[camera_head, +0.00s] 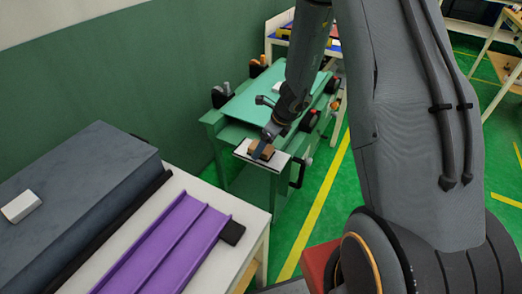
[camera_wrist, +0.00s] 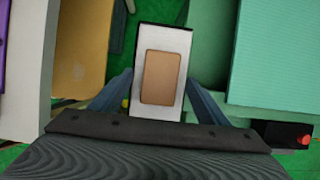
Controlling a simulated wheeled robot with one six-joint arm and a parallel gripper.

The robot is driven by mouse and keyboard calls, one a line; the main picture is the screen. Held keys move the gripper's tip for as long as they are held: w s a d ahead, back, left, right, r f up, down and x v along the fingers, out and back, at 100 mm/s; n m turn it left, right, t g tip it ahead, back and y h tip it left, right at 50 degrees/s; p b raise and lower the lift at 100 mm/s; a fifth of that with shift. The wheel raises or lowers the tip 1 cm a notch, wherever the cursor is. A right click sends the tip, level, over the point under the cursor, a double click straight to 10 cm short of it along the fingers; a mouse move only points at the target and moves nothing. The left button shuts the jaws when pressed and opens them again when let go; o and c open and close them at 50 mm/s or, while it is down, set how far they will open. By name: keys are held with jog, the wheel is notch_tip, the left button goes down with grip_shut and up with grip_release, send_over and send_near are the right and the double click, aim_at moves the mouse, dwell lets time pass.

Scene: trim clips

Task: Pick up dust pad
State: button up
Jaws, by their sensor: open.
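The dust pad appears to be the tan-brown block (camera_head: 262,151) lying on a small white plate (camera_head: 243,152) at the near end of the green bench. In the wrist view the brown block (camera_wrist: 160,78) lies flat on the pale plate (camera_wrist: 161,38), its long side running up the picture. My gripper (camera_head: 267,140) is above the block, pointing down. In the wrist view its two fingers are spread, one on each side of the block, with gaps between. Whether the fingertips reach down to the block's height cannot be told.
The green bench (camera_head: 250,105) carries black clamps and red knobs, close to my arm. At left a white table (camera_head: 245,212) holds a purple tray (camera_head: 170,245) and a dark grey box (camera_head: 80,185) with a small white block (camera_head: 21,206) on top. Green floor lies open at right.

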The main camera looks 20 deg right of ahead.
jog(key=shift+w+a+f, duration=0.2)
jog(key=shift+f, duration=0.4)
jog(key=c, duration=1.2)
jog(key=shift+c, duration=0.2)
jog(key=shift+r, duration=0.15)
notch_tip(320, 180, up, 10)
jog(key=p, duration=0.1)
jog(key=o, duration=0.6)
jog(key=c, duration=0.4)
